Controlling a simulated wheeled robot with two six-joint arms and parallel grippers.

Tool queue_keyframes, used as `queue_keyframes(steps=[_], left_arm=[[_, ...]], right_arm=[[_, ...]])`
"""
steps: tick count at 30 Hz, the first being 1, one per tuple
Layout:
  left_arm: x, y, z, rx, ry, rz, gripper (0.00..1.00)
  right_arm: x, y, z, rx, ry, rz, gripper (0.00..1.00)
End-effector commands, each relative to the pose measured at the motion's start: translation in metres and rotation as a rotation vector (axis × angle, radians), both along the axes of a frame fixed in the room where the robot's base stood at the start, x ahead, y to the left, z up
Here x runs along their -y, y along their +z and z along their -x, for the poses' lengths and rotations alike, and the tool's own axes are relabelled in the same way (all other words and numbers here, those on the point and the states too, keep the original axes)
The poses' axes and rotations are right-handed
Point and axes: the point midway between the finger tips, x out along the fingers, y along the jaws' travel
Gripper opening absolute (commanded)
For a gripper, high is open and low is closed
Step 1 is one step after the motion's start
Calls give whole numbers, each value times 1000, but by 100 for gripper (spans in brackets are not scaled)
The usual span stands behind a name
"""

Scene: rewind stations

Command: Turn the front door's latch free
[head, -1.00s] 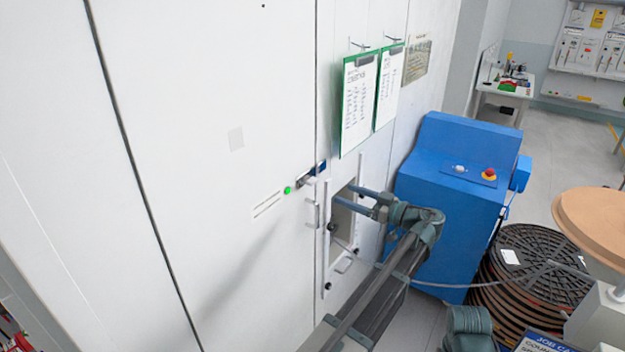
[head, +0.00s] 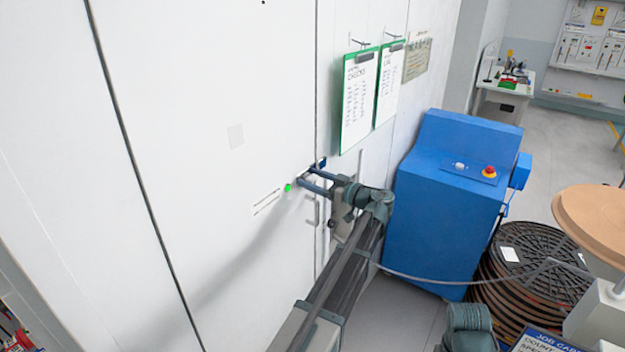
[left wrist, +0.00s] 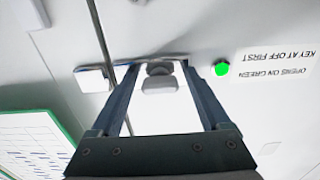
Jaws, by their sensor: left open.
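The front door (head: 220,80) is a large white panel at the left of the head view, flush with the panel beside it. Its latch sits at the door's right edge, mostly hidden there behind my left gripper (head: 304,178). In the left wrist view, the latch (left wrist: 160,82) shows as a pale block with a dark round part, between the two fingers of my left gripper (left wrist: 160,68). The fingers are open, one on each side of it; I cannot tell whether they touch it. A green light (head: 288,187) glows left of the latch. My right gripper is out of view.
Two green clipboards (head: 359,100) hang above right of the latch. A blue cabinet (head: 440,200) with a red button stands right of my left arm.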

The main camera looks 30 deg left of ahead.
Motion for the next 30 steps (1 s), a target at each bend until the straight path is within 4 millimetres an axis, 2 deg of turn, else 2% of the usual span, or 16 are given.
queue_keyframes(steps=[5, 18, 30], left_arm=[[0, 0, 0, 0, 0, 0, 80], [0, 0, 0, 0, 0, 0, 1], [1, 0, 0, -79, 0, -6, 0]], right_arm=[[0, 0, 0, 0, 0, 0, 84], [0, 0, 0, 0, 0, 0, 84], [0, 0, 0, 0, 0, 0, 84]])
